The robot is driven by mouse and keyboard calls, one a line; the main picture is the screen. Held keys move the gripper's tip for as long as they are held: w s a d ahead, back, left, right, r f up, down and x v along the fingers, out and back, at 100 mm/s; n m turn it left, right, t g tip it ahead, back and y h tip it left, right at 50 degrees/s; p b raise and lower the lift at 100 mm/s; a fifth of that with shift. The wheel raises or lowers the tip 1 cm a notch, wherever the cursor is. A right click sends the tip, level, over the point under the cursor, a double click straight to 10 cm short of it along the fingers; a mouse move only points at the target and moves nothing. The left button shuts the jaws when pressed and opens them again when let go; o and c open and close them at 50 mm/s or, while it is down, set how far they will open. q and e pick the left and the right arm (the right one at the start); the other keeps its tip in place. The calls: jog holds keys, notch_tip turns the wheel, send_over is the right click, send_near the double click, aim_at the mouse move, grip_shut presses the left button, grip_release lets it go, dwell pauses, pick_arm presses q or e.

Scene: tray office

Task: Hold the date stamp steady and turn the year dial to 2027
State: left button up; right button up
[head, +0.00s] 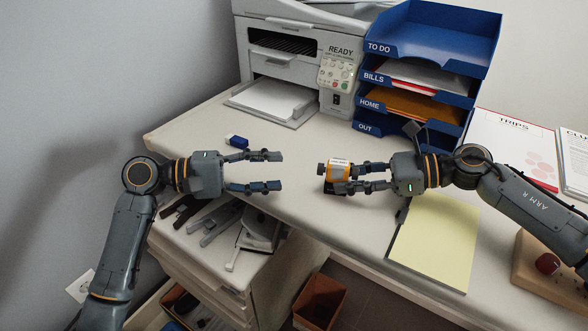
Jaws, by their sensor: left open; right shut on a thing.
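The date stamp (339,167) is a small orange block with a white label and dark parts at its left end and underside. My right gripper (342,178) is shut on it from the right, above the desk's front part. The dark part at its left end (321,169) faces my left gripper; I cannot tell whether it is the year dial, and no year is readable. My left gripper (280,171) is open and empty, its fingers pointing right, a short gap left of the stamp.
A printer (290,50) and blue letter trays (420,57) stand at the back. A small blue item (237,141) lies behind my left gripper. A yellow pad (437,240) lies at the front right. Below the desk edge are an open drawer (150,314) and a brown bin (320,300).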

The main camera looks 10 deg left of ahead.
pick_arm(q)
jog(key=shift+v, duration=2.15)
pick_arm(e)
jog(key=o, duration=0.9)
